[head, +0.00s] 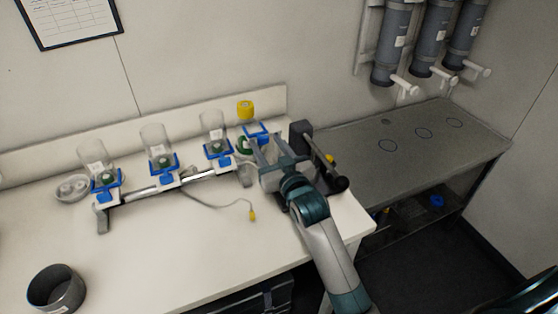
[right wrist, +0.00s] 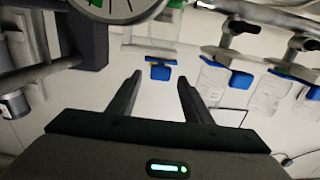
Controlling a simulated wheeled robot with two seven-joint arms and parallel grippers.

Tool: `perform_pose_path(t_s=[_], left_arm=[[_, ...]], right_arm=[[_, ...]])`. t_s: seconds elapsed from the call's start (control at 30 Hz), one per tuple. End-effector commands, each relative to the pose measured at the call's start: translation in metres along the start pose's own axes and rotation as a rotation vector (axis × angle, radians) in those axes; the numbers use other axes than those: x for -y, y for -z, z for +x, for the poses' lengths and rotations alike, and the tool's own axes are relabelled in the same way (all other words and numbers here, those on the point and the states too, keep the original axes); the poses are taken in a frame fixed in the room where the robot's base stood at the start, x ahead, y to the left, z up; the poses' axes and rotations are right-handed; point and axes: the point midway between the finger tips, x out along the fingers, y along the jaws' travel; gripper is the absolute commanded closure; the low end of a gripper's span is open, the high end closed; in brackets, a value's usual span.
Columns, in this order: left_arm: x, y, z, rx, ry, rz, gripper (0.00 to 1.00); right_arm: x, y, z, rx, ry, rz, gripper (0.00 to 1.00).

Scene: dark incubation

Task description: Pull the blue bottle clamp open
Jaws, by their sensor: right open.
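A rail on the bench carries several blue bottle clamps. The rightmost blue clamp (head: 256,129) is just beyond my right gripper (head: 263,144). In the right wrist view a blue clamp (right wrist: 159,69) shows between and beyond the two fingertips of the right gripper (right wrist: 159,79). The fingers are apart and nothing is between them; they do not appear to touch the clamp. Other blue clamps (head: 218,149), (head: 163,164) and (head: 106,180) stand along the rail, with clear bottles above them. My left gripper is not in view.
A black device (head: 301,135) stands close to the right of my gripper. A round dial (right wrist: 122,6) shows in the right wrist view. A yellow-capped item (head: 246,110) is behind. The front middle of the bench is clear.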

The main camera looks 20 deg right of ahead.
Motion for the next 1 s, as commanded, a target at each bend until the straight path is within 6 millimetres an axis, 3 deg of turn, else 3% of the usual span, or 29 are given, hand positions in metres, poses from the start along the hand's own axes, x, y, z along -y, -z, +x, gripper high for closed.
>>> perform_pose_path(t_s=[0.27,0.8,1.0], left_arm=[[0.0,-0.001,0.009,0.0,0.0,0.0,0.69],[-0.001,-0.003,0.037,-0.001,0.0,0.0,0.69],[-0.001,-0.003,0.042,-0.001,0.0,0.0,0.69]], right_arm=[[0.0,-0.003,-0.025,0.0,0.0,-0.001,0.55],[0.0,-0.004,-0.131,0.001,0.0,0.0,0.55],[0.0,-0.002,-0.16,0.001,0.0,0.0,0.55]])
